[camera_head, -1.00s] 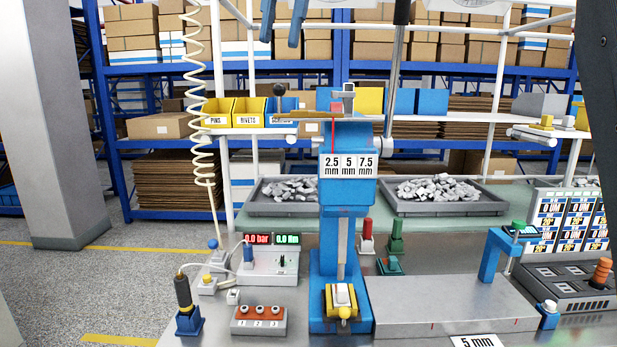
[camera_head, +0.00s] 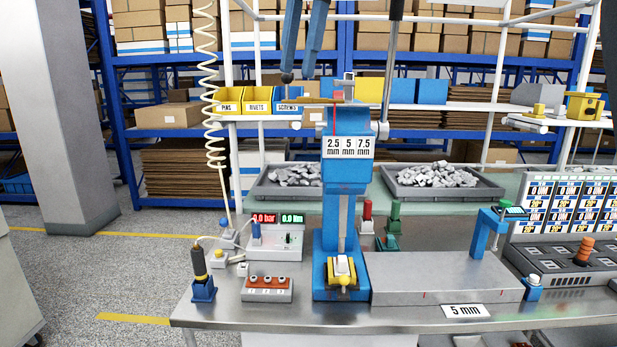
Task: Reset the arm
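My gripper (camera_head: 300,75) shows at the top centre as two blue fingers hanging down with a gap between them. It is open, and I see nothing held between the fingers. A small black knob (camera_head: 287,78) shows right at the left fingertip; I cannot tell whether they touch. Below stands the blue press (camera_head: 346,175), with a label reading 2.5, 5 and 7.5 mm. A yellow fixture with a white piece (camera_head: 342,268) sits at its foot. The rest of my arm is mostly out of view.
A grey block (camera_head: 440,277) lies right of the press. A three-button box (camera_head: 267,288), a display unit (camera_head: 274,240) and a black-handled tool (camera_head: 200,270) stand left. Trays of grey parts (camera_head: 436,193) and bins (camera_head: 258,100) are behind. The front edge of the bench (camera_head: 330,318) is mostly clear.

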